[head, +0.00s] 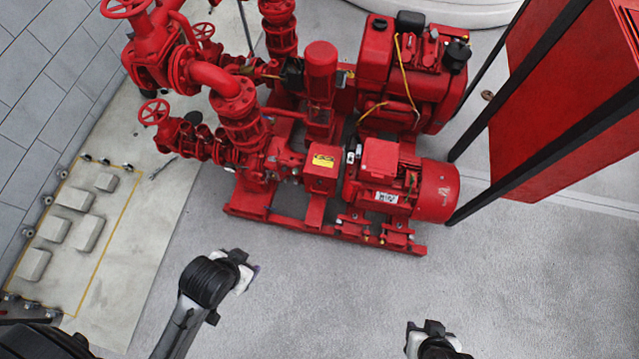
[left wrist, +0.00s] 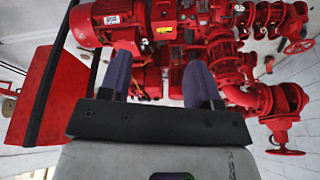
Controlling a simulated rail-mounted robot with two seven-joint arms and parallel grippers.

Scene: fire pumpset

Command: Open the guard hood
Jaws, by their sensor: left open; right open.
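The red boxy cover with a yellow label (head: 322,168), which looks like the guard hood, sits between the red pump and the red motor (head: 425,190) in the head view. It looks closed. It also shows at the top of the left wrist view (left wrist: 164,16), seen upside down. My left gripper (head: 246,272) is over the floor in front of the pumpset, apart from the cover. Its two fingers (left wrist: 159,75) stand apart and empty in the left wrist view. My right gripper (head: 432,330) is at the bottom edge, open and away from the pumpset; its fingertips are hard to make out.
A red cabinet (head: 565,100) with dark posts stands at the right. A red engine (head: 415,75) is behind the motor. Red pipes and valve handwheels (head: 154,112) fill the left side. A pale slab with blocks (head: 90,232) lies far left. The grey floor (head: 330,285) in front is clear.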

